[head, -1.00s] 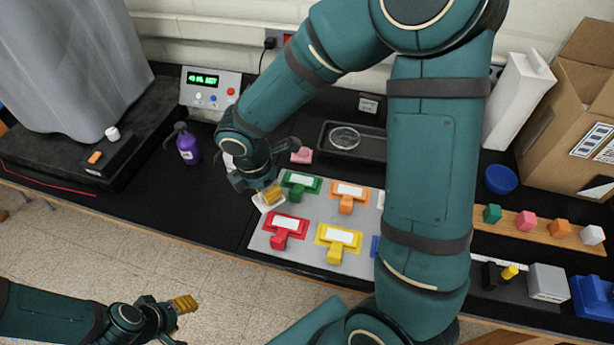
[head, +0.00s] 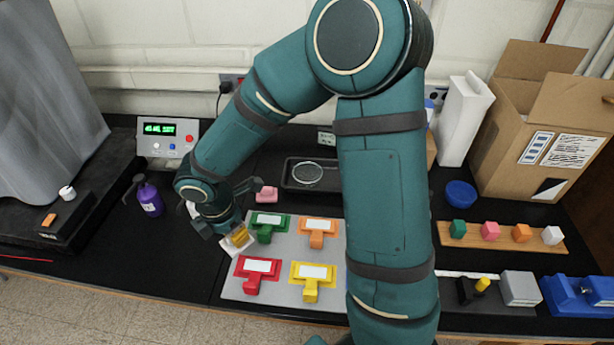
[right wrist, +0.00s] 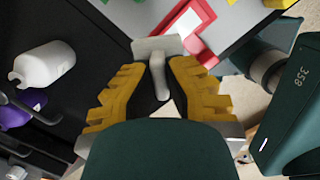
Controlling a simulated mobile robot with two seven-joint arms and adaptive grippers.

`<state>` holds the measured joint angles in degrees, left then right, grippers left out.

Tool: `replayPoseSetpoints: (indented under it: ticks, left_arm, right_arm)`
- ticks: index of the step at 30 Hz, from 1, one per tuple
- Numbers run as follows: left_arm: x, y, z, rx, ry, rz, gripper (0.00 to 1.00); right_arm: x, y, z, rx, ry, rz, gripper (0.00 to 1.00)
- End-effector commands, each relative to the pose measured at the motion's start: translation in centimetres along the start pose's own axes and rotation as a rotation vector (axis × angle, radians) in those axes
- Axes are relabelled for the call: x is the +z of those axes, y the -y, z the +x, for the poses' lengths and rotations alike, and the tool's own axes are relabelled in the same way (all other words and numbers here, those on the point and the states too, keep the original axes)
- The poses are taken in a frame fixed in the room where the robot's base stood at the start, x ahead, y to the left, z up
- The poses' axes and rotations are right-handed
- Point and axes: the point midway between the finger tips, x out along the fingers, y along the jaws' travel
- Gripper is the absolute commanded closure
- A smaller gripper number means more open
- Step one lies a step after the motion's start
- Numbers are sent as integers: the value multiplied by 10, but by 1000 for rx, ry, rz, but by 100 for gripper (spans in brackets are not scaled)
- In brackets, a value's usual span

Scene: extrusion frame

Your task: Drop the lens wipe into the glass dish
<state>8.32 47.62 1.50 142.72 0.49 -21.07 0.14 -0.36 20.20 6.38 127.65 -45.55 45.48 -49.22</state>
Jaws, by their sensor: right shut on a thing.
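The lens wipe is a small white piece (head: 228,248) at my right gripper (head: 238,236), by the left edge of the grey mat. In the right wrist view my right gripper (right wrist: 157,88) has its yellow fingers shut on the upright grey-white stem of the wipe (right wrist: 157,47). Its height above the surface is hard to tell. The glass dish (head: 307,173) is a clear round dish in a black tray (head: 290,187), behind the mat and to the right of the gripper. My left gripper is not in view.
The grey mat (head: 283,285) carries coloured labelled blocks, including green (head: 267,226), orange (head: 317,228), red (head: 257,270) and yellow (head: 312,275). A pink block (head: 266,194) lies between gripper and tray. A purple bottle (head: 149,198) and a white bottle (right wrist: 45,65) stand to the left.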

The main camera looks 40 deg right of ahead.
Motion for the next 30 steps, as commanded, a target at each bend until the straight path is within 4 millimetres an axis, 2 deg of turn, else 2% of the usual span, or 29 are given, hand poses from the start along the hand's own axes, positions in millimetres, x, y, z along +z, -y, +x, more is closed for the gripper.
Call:
replayPoseSetpoints:
  ticks: [5,9,15,21,24,27,30]
  left_arm:
    - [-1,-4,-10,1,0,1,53]
    - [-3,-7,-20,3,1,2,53]
    - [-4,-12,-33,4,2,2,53]
    - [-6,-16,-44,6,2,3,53]
    - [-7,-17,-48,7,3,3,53]
    - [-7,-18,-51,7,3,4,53]
    - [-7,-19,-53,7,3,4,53]
  right_arm:
    - [37,-31,-4,-3,-10,15,100]
    - [90,-63,-5,-4,-17,19,100]
    - [175,-92,-2,-3,-19,20,100]
    - [261,-100,2,-2,-13,17,100]
    - [295,-98,3,-1,-8,13,100]
    - [320,-95,5,-1,-4,8,100]
    - [336,-93,6,0,-1,6,100]
